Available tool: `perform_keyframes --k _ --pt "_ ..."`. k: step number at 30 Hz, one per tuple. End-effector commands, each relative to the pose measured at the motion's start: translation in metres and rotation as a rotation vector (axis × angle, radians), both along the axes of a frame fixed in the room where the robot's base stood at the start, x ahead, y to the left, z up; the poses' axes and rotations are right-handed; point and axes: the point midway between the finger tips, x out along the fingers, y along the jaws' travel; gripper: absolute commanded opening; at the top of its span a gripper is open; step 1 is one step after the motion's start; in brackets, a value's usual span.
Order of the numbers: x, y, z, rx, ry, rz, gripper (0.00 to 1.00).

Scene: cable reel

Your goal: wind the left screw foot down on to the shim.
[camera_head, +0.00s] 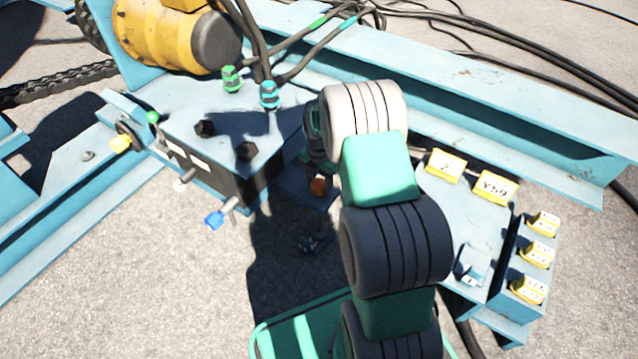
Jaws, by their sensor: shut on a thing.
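My arm reaches up the middle of the view and bends over at its white joint. My gripper (311,160) points down just left of the arm, in shadow and partly hidden. It is shut on what looks like the left screw foot, an orange piece (318,187) beside a blue plate right of the valve block. The jaws' contact and the foot's lower end are too dark to make out. A small dark bluish piece (309,243) lies on the ground below; I cannot tell whether it is the shim, or whether anything touches it.
The valve block (225,140) with blue (214,220) and white levers stands close on the left. A blue box (465,225) with yellow tags is on the right. A long blue beam (480,95) and cables run behind. Open gravel lies lower left.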

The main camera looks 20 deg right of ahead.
Motion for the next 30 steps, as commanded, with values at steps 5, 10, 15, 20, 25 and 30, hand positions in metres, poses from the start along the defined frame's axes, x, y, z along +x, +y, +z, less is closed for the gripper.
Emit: perform_keyframes --k 5,10,15,20,25,30 --pt "0.0002 0.0001 0.0002 0.000 0.000 0.000 0.09" --pt "0.0003 0.0002 0.0004 0.000 0.000 -0.004 0.07" --pt "0.0001 0.0002 0.0012 0.000 0.000 -0.035 0.07" --pt "0.0000 0.0002 0.0023 0.000 0.000 -0.107 0.07" --pt "-0.0002 0.0003 0.0032 0.000 0.001 -0.231 0.07" --pt "0.0001 0.0003 0.0034 0.000 0.000 -0.386 0.07"
